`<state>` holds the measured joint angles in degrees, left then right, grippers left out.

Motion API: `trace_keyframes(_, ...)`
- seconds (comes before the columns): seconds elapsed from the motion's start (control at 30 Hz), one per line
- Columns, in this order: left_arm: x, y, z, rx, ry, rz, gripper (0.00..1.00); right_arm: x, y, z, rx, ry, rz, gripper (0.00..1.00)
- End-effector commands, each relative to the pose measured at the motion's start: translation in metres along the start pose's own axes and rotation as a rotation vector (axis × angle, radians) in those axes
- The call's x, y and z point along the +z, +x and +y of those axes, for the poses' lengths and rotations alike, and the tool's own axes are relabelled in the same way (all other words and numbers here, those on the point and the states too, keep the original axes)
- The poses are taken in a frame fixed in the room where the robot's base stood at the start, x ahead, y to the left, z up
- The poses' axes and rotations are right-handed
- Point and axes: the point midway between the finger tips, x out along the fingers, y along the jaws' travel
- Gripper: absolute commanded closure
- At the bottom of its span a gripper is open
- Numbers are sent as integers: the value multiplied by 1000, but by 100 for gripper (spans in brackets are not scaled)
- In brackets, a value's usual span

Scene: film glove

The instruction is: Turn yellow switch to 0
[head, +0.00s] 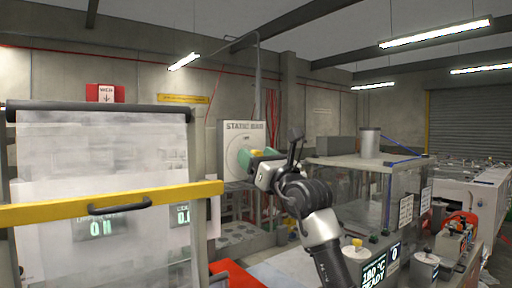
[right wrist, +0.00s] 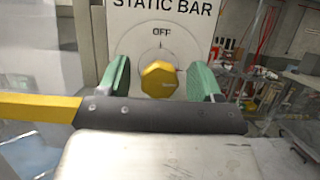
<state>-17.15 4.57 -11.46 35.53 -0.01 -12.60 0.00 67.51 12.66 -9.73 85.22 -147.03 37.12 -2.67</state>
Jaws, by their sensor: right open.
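The yellow switch (right wrist: 159,79) is a faceted knob on a white panel (right wrist: 225,22) labelled STATIC BAR, with OFF printed above the dial. The same panel shows in the head view (head: 229,136), with the yellow switch (head: 257,154) partly hidden by my gripper. My right gripper (head: 258,154) is open. In the right wrist view its two green fingers (right wrist: 160,80) stand to the left and right of the switch, with a gap on each side. I cannot tell which mark the switch points to. My left gripper is not in view.
A yellow bar with a dark handle (head: 118,206) crosses the left front, before a whitish sheet (head: 100,150). A bench with clear walls and a metal cylinder (head: 369,142) stands to the right. Another yellow knob (head: 357,242) sits low by the lit displays.

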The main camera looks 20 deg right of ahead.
Motion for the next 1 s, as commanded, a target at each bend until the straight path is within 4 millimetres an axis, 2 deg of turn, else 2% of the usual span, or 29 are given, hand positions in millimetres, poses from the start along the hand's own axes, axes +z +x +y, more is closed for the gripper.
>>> trace_keyframes(0.1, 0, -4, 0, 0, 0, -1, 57, 0, 7, 0, 1, 1, 1, 35)
trace_keyframes(0.37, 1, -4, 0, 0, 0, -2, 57, -1, 8, 0, 1, 1, 0, 35)
trace_keyframes(0.47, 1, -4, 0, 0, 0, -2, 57, -1, 8, 0, 0, 1, 0, 47)
trace_keyframes(0.7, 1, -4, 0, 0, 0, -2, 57, -1, 8, 0, 0, 1, 0, 84)
trace_keyframes(1.0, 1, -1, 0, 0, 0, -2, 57, -1, 7, 0, 13, -34, 0, 84)
